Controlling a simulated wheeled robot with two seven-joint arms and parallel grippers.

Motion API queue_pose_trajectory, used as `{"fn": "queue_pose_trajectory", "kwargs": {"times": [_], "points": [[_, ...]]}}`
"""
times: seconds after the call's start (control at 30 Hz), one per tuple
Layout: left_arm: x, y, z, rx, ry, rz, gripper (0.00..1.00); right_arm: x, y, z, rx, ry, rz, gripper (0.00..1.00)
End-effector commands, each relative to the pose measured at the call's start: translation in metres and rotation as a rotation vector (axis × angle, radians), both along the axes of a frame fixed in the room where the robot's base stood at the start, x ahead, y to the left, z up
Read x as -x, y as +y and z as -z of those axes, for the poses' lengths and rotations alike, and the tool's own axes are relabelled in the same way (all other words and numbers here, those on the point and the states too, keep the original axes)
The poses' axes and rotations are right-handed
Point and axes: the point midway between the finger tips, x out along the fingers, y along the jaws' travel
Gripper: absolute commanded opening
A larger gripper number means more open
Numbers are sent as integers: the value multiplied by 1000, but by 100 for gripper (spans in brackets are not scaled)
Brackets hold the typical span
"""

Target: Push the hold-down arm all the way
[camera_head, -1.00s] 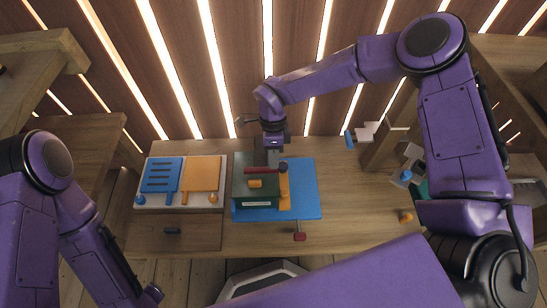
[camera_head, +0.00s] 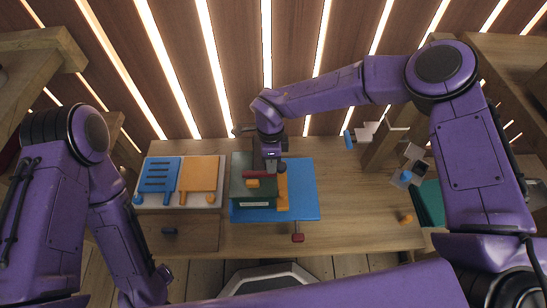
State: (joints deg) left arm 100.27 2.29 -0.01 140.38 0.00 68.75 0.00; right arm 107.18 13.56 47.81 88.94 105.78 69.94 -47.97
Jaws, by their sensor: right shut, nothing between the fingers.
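A dark green box (camera_head: 242,188) stands on a blue board (camera_head: 305,190) on the wooden table. A red bar (camera_head: 256,174) lies across its top, with an orange block (camera_head: 253,183) just in front; the bar looks like the hold-down arm, but I cannot be sure. An orange strip (camera_head: 283,197) runs along the box's right side. My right gripper (camera_head: 271,166) is shut and empty, pointing down at the box's back right, close to the bar's right end. Whether it touches is unclear. My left gripper (camera_head: 154,288) is low at the left, its fingers not clear.
A white tray with a blue slotted panel (camera_head: 160,172) and an orange panel (camera_head: 200,173) lies left of the box. A red handle (camera_head: 298,238) sits at the table's front edge. The table (camera_head: 360,215) right of the blue board is mostly clear.

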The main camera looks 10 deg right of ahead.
Motion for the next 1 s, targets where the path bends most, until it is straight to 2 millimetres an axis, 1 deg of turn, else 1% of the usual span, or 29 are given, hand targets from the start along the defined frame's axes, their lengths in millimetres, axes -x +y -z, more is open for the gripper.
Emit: {"fn": "queue_pose_trajectory", "kwargs": {"times": [0.07,0.13,0.27,0.3,0.33,0.4,0.5,0.6,0.73,1.0], "points": [[0,0,-9,0,0,0,65,-1,-1,-9,0,0,3,0],[0,0,-22,0,0,0,65,-2,-3,-22,-2,0,7,0],[0,0,-56,0,0,0,65,-6,-6,-55,-1,0,14,0],[0,0,-46,0,-1,-1,65,-10,-6,-57,-1,-3,14,0],[0,0,-44,0,-1,-1,65,-12,-7,-65,-2,-4,13,0],[0,0,-45,0,0,0,65,-16,-7,-84,-1,-4,13,0],[0,0,-47,0,0,0,65,-21,-8,-107,0,-3,11,0],[0,0,-48,0,0,0,65,-25,-8,-124,0,-3,11,0],[0,0,-49,0,0,0,65,-27,-9,-134,1,-1,11,0],[0,0,-49,0,0,0,65,-27,-9,-136,1,0,14,0]]}}
